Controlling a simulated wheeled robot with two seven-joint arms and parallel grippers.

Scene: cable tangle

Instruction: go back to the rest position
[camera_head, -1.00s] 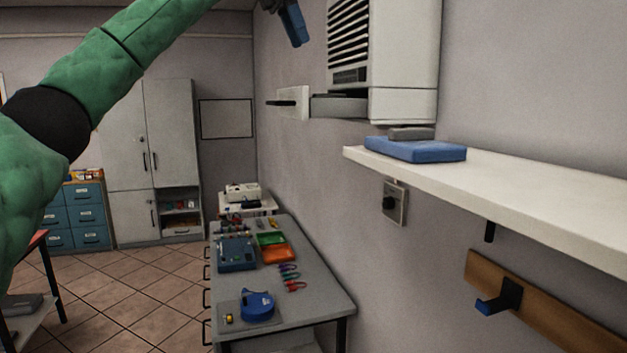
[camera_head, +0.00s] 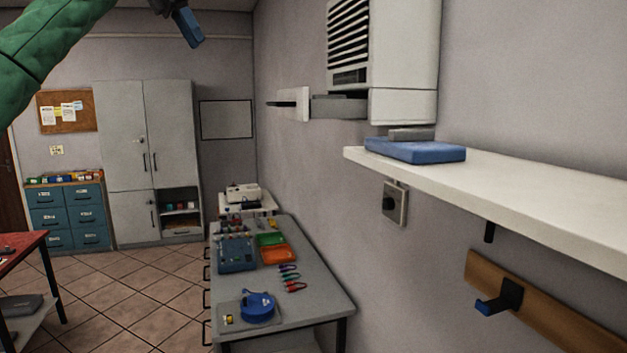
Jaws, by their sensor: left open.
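My left gripper (camera_head: 188,24) shows at the top of the head view, left of the wall unit. Its blue fingertip hangs down and is open, with nothing seen in it. My green left arm comes in from the upper left corner, and part of it is cut off by the picture's top edge. My right gripper is not in view.
A white shelf (camera_head: 540,200) with a blue box (camera_head: 415,151) juts from the right wall. A white louvred unit (camera_head: 400,60) hangs above it. A grey workbench (camera_head: 315,285) holds trays and tools. A red table (camera_head: 22,252) stands at left. The tiled floor between is clear.

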